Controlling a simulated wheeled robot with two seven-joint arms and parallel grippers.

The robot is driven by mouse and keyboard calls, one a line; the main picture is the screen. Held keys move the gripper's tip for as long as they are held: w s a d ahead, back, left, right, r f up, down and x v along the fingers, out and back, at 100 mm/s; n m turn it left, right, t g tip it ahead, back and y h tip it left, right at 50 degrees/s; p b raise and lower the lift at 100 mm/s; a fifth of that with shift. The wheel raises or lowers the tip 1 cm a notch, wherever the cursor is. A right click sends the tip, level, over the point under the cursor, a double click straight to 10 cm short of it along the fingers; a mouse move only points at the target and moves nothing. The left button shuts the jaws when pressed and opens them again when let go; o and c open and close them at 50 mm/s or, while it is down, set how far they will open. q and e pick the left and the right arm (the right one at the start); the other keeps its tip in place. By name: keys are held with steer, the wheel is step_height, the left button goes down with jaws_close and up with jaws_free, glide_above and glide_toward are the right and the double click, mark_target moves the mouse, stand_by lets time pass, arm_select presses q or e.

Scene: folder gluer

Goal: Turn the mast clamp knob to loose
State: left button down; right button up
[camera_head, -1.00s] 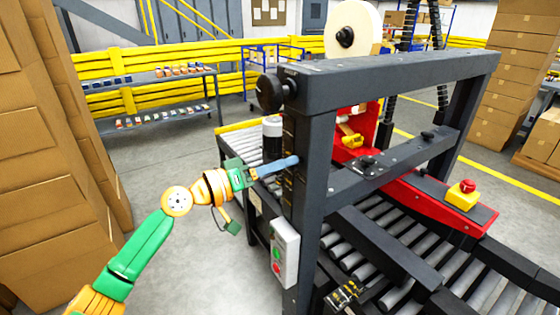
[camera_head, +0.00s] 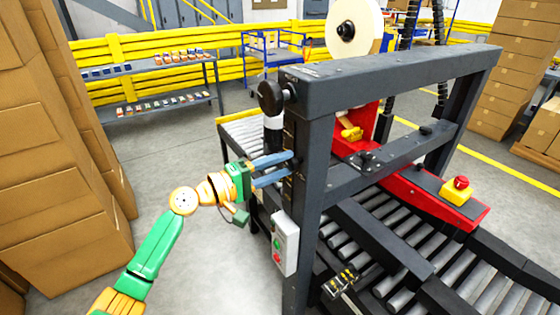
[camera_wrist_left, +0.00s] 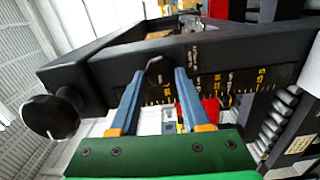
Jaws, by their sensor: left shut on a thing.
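The mast clamp knob (camera_wrist_left: 157,70) is a small dark knob on the near dark-grey mast (camera_head: 303,215), beside a printed scale. In the wrist view it sits between the two blue fingers of my left gripper (camera_wrist_left: 160,78). My left gripper (camera_head: 288,167) also shows in the head view, reaching from the left to the side of the mast, shut on the knob. The fingers stay apart by the knob's width, one above the other in the head view. The knob is mostly hidden there. My right gripper is in neither view.
A round black handwheel (camera_head: 271,97) sticks out above my left gripper. A grey switch box (camera_head: 285,243) with green and red buttons hangs below it on the mast. The roller conveyor (camera_head: 365,250) lies right. Stacked cartons (camera_head: 60,170) stand left.

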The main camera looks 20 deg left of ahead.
arm_select(q)
steer(key=shift+n, duration=0.5)
steer(key=shift+c, duration=1.9)
jaws_free()
steer(key=b+v, duration=0.2)
steer(key=v, duration=0.5)
steer(key=shift+b, duration=0.4)
